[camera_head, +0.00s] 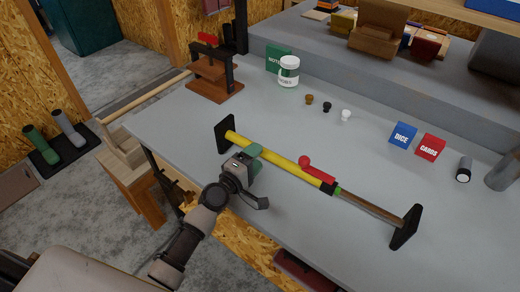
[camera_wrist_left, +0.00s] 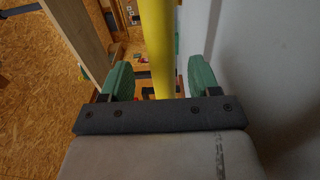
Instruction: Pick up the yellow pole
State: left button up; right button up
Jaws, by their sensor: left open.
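The yellow pole (camera_head: 287,165) lies slantwise above the grey bench, with a black end plate (camera_head: 223,134) at its upper left. Toward the lower right it carries a red lever and a thinner brown rod that reaches a second black end plate (camera_head: 405,228). My left gripper (camera_head: 246,158) is at the pole's left part, open, with green fingers. In the left wrist view the pole (camera_wrist_left: 158,45) runs between the two spread fingers (camera_wrist_left: 160,75), with a gap on each side. My right gripper is not seen.
A white jar (camera_head: 288,72), a blue box (camera_head: 403,135), a red box (camera_head: 431,147) and several small pieces stand behind the pole on the bench (camera_head: 230,108). A wooden press (camera_head: 212,75) stands at the back left. Bench surface around the pole is clear.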

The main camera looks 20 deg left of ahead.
pick_arm(q)
jog(key=x, duration=0.5)
jog(key=shift+w+a+f, duration=0.15)
jog(key=shift+w+a, duration=0.15)
jog(key=shift+s, duration=0.1)
grip_shut()
